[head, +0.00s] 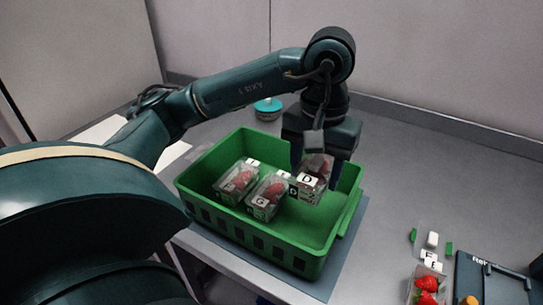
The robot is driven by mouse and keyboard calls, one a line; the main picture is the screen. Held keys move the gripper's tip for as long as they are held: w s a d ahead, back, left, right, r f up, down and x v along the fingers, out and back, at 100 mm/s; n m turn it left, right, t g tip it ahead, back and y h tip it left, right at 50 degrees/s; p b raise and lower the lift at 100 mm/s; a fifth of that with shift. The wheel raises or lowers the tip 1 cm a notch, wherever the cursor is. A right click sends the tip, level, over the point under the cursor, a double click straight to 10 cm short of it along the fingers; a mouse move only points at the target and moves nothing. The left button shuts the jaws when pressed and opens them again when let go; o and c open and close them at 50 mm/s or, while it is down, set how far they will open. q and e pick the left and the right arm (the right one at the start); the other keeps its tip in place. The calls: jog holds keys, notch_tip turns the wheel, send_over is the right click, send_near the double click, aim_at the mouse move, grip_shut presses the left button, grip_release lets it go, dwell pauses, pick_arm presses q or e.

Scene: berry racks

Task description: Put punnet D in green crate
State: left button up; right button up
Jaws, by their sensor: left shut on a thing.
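Punnet D (308,184) is a clear box of red berries with a white label marked D. It is in the right part of the green crate (256,243), inside the outline of its walls. I cannot tell whether it touches the crate floor. My left gripper (318,158) reaches down from above and is shut on punnet D, partly hiding it. Two other punnets stand in the crate to the left: punnet G (264,199) next to D, and another punnet (238,183) further left. My right gripper is out of view.
The crate stands on a grey mat (340,270) on the grey table. At the lower right are another strawberry punnet (427,288) and a dark blue device (490,283). A teal round object (268,108) stands behind the crate. The table right of the crate is mostly clear.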

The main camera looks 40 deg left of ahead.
pick_arm(q)
send_over(308, 222)
notch_tip(308, 222, down, 6)
jog(key=shift+r, duration=0.2)
notch_tip(308, 222, down, 4)
jog(key=shift+f, duration=0.15)
jog(key=shift+f, duration=0.1)
jog(key=shift+f, duration=0.15)
jog(key=o, duration=1)
